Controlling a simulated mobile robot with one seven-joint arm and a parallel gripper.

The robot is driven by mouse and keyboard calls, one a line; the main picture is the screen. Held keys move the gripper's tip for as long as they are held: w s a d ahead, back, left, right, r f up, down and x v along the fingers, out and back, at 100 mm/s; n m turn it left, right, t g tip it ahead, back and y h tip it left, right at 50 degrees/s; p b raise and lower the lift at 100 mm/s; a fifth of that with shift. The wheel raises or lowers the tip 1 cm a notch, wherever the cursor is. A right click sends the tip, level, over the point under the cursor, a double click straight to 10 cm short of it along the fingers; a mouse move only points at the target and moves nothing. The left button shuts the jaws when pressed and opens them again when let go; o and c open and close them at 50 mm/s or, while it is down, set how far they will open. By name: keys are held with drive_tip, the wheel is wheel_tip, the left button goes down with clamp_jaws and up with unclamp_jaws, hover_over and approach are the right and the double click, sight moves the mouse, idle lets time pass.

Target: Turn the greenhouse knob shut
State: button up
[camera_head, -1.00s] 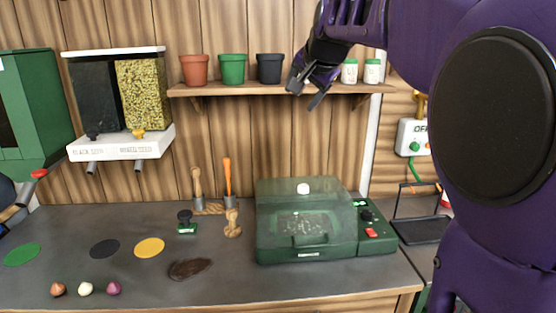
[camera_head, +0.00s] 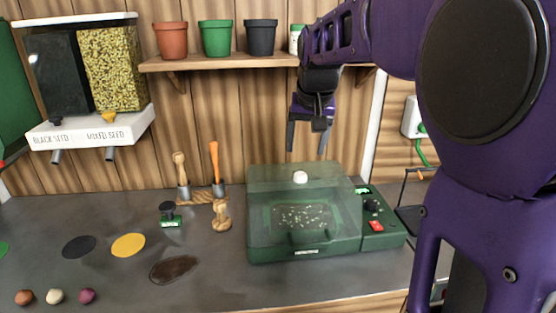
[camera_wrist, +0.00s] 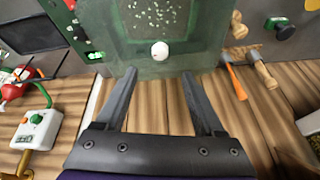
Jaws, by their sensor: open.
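The greenhouse (camera_head: 270,235) is a green box with a clear lid on the bench. A round white knob (camera_head: 300,177) sits on top of its lid; it also shows in the wrist view (camera_wrist: 159,50). On its right side is a control panel with a black knob (camera_head: 371,205), a red switch (camera_head: 375,226) and a lit green display (camera_head: 363,190). The wrist view shows the display (camera_wrist: 95,56) at upper left. My gripper (camera_head: 306,150) is open and empty, pointing down above the back of the greenhouse, apart from both knobs.
A shelf (camera_head: 220,62) with pots (camera_head: 215,38) is behind my arm. A seed dispenser (camera_head: 90,132) hangs at left. Hand tools (camera_head: 215,165) and a stamp (camera_head: 170,215) stand left of the greenhouse. A wall control box (camera_wrist: 37,122) shows in the wrist view.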

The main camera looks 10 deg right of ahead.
sight(301, 175)
drive_tip(key=b+x, duration=0.1)
drive_tip(key=x, duration=0.9)
drive_tip(key=shift+f, duration=0.1)
clamp_jaws()
